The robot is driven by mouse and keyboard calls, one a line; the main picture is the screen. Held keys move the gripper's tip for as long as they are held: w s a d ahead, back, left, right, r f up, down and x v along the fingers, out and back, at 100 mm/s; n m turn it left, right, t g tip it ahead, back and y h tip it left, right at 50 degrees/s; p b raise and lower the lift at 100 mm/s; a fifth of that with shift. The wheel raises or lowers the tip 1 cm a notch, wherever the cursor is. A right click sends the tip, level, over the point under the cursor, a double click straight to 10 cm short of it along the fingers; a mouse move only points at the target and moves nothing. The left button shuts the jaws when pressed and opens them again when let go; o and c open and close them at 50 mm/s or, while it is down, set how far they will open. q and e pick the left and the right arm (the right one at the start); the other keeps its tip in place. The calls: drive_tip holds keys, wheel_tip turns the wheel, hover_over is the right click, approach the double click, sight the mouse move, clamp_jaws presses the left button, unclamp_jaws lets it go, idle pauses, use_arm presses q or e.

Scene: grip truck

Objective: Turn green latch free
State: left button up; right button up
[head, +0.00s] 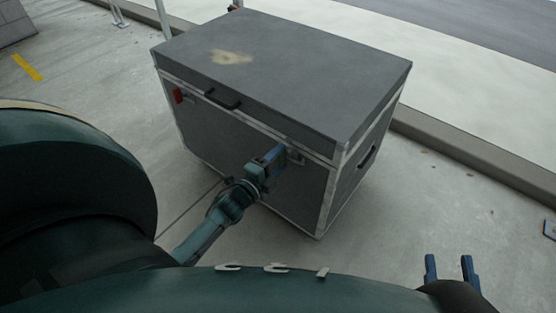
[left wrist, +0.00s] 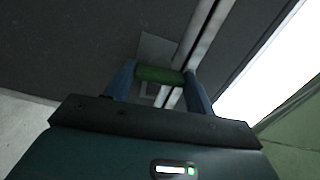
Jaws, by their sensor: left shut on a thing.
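A large grey case (head: 250,140) with a closed lid and light metal edging stands on the concrete. The green latch (left wrist: 160,74) sits on a metal plate at the lid seam and lies crosswise between the fingers of my left gripper (left wrist: 160,80) in the left wrist view. The left gripper (head: 268,165) is shut on it at the right part of the case front, and in the head view it hides the latch. My right gripper (head: 449,268) is at the lower right, its two blue fingers apart, with nothing between them, away from the case.
A red latch (head: 178,95) is on the left part of the case front. A dark handle (head: 222,98) is on the lid front and another handle (head: 367,157) on the right side. A kerb (head: 470,152) runs behind the case. Concrete to the right is mostly clear.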

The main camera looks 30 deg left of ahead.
use_arm(q)
drive_tip(key=shift+m, duration=0.7)
use_arm(e)
drive_tip(key=shift+a, duration=0.1)
use_arm(q)
drive_tip(key=o, duration=1)
use_arm(e)
drive_tip(key=shift+r, duration=0.1)
use_arm(q)
drive_tip(key=shift+s, duration=0.3)
drive_tip(key=s+p, duration=0.1)
drive_tip(key=s, duration=0.7)
drive_tip(key=s+a+p, duration=0.1)
drive_tip(key=s, duration=0.3)
drive_tip(key=shift+s+p, duration=0.3)
use_arm(e)
drive_tip(key=shift+w+d+m+g+h, duration=0.2)
drive_tip(key=shift+d+m+g+h, duration=0.4)
drive_tip(key=shift+h, duration=0.2)
